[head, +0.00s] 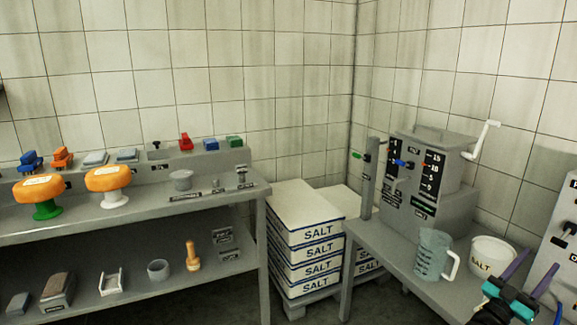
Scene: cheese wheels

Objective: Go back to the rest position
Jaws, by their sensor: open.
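My gripper (543,259) is at the lower right of the head view, with a teal body and two purple fingers. The fingers stand apart with nothing seen between them. It is in front of the right-hand table (400,270), close to a white salt tub (493,257) on its left. Whether it touches the tub or table cannot be told. Most of my arm is out of the frame.
A measuring jug (433,255) and a grey machine with a crank (425,175) stand on the right table. A panel (562,230) is at the right edge. Salt boxes (305,245) stack between it and the left bench (215,192), which holds two orange cheese wheels (108,178).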

